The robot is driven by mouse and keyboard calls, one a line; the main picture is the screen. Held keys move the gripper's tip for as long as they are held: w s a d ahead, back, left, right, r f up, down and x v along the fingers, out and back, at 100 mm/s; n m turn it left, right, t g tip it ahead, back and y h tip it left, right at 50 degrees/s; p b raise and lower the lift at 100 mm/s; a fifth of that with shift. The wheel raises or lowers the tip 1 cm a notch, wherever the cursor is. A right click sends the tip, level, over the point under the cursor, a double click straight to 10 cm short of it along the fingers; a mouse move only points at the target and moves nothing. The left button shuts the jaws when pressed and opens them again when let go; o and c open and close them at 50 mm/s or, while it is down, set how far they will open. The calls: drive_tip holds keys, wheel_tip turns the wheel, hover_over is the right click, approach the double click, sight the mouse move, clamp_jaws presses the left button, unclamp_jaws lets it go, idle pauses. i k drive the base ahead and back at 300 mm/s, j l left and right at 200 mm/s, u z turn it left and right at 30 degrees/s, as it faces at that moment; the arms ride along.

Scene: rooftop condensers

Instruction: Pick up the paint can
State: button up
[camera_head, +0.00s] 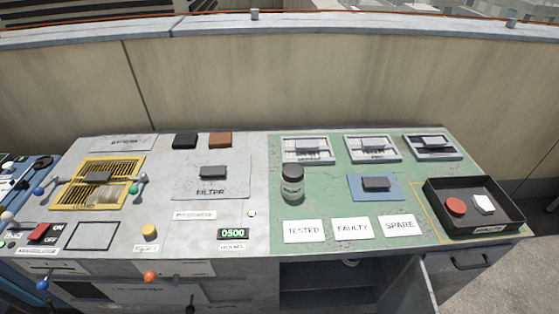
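The paint can (292,189) is a small grey cylinder with a dark upper part and a pale lettered label. It stands upright on the green section of the bench top, near that section's left edge. Nothing covers it in the head view. My gripper is not in view, and nothing holds the can.
TESTED (304,231), FAULTY (352,228) and SPARE (400,225) labels lie in front of the can. A blue plate (356,192) with a dark block lies to its right. A black tray (432,203) stands at far right. A wall (330,80) rises behind the bench.

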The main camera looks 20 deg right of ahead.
sight(292, 176)
drive_tip(key=i+l+u, duration=0.3)
drive_tip(key=i, duration=0.15)
drive_tip(key=i+l+u, duration=0.3)
drive_tip(key=i+j, duration=0.05)
drive_tip(key=i, duration=0.05)
